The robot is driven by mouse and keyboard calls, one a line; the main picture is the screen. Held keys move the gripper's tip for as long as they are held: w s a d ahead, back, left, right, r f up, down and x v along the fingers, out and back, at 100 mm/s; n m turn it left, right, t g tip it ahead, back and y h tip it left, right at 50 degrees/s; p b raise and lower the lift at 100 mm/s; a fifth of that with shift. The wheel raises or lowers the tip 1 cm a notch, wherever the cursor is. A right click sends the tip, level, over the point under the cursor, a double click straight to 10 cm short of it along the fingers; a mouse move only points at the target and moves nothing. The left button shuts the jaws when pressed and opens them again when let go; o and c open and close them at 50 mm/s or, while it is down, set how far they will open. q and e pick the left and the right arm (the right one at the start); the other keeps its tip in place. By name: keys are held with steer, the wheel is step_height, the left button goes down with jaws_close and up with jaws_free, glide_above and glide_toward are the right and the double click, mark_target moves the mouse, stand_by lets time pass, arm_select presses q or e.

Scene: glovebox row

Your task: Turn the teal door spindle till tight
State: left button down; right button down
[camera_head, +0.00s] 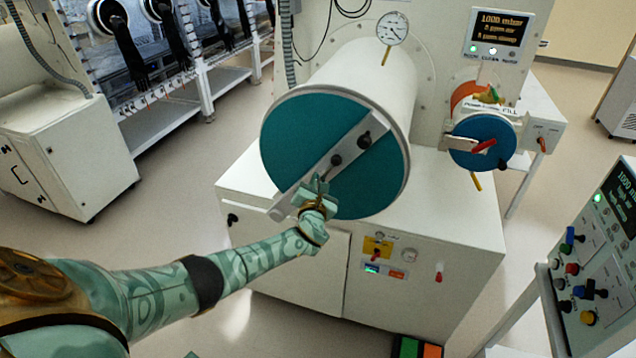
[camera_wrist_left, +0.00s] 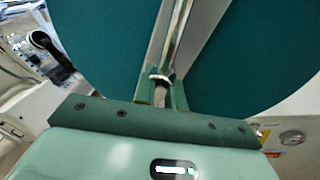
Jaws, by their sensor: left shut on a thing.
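The teal door (camera_head: 235,146) is a large round disc with a pale rim on the end of a white cylinder. A flat grey bar (camera_head: 308,178) crosses it diagonally, from lower left to upper right, with dark knobs near the middle. My left gripper (camera_head: 318,187) is at the lower part of the door, in front of the bar. In the left wrist view, the two green fingers (camera_wrist_left: 162,98) are shut on a metal spindle part (camera_wrist_left: 160,78), with the teal door (camera_wrist_left: 245,55) filling the view behind. The exact grip is partly hidden by the fingers. My right gripper is not in view.
A round gauge (camera_head: 393,28) sits above the cylinder. A control panel (camera_head: 598,262) with coloured knobs stands at the right edge. The white cabinet (camera_head: 440,235) lies below the door.

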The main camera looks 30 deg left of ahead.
arm_select(q)
steer(key=shift+s+f, duration=0.1)
steer(key=shift+f, duration=0.1)
steer(key=c, duration=1.6)
jaws_free()
steer(key=shift+o, duration=0.3)
steer(key=shift+r, duration=0.1)
steer(key=p+v, duration=0.2)
steer(key=v, duration=1.4)
steer(key=shift+d+p, duration=0.2)
steer(key=shift+p, duration=0.1)
